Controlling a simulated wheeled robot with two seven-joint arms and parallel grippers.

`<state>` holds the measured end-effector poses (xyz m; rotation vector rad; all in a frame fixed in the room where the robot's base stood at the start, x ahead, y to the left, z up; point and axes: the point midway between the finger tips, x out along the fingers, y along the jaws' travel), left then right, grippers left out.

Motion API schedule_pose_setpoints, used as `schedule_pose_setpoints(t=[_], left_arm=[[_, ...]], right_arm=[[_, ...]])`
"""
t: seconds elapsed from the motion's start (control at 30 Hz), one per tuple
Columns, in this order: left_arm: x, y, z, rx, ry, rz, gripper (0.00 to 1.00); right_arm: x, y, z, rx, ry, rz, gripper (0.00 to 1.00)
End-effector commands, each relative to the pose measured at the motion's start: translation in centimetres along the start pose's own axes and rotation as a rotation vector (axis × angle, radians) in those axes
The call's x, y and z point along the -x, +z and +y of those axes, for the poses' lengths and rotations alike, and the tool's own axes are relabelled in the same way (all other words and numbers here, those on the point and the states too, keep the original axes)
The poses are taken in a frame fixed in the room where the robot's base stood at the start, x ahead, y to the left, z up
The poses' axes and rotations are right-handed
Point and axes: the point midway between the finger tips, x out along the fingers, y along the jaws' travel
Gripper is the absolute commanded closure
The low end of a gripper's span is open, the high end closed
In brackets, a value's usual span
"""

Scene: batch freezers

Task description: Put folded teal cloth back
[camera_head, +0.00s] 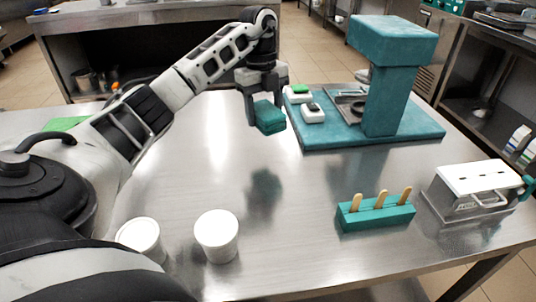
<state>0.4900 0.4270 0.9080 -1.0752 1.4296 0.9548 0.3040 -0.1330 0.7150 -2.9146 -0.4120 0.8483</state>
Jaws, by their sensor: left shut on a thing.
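The folded teal cloth (269,118) is a small block-like bundle. It hangs from my left gripper (264,100), which is shut on it. The gripper points down and holds the cloth above the steel table (190,190), left of the teal stand. A dark, blurred reflection of it shows on the table top below. My right gripper is not in view.
A teal stand (392,95) with a wide base stands at the back right, with small white blocks (313,114) on it. A teal holder (376,215) with wooden sticks, a white-topped metal box (472,185) and two white tubs (216,235) are nearer. The table's middle is clear.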

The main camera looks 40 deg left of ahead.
Motion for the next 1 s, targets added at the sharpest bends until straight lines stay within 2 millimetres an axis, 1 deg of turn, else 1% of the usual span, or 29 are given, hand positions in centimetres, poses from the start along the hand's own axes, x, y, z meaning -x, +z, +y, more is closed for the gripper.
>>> schedule_pose_setpoints(t=[0.03, 0.1, 0.2, 0.3, 0.47, 0.53, 0.7, 1.0], left_arm=[[-1.5, -0.7, 0.5, -0.003, 0.006, 0.0, 0.66], [-2.9, -1.6, 0.9, -0.002, 0.005, 0.001, 0.66], [-4.4, -2.6, 1.4, -0.002, 0.002, 0.001, 0.66], [-5.4, -3.2, 1.6, -0.001, 0.0, 0.0, 0.66], [-6.1, -3.6, 1.8, -0.002, -0.002, 0.0, 0.66], [-6.8, -3.9, 2.0, 0.0, 0.001, 0.001, 0.66], [-9.2, -3.6, 1.9, 0.0, 0.0, 0.002, 0.66], [-9.5, -3.4, 1.9, -0.001, -0.003, -0.001, 0.66]], right_arm=[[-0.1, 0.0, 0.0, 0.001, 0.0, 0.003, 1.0], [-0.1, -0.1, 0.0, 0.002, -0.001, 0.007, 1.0], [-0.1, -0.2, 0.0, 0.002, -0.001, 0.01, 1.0], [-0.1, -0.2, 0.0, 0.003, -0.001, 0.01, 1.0], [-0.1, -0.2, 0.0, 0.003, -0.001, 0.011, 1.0], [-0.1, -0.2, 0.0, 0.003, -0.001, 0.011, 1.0], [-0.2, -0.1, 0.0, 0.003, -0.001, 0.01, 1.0], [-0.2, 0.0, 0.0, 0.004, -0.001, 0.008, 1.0]])
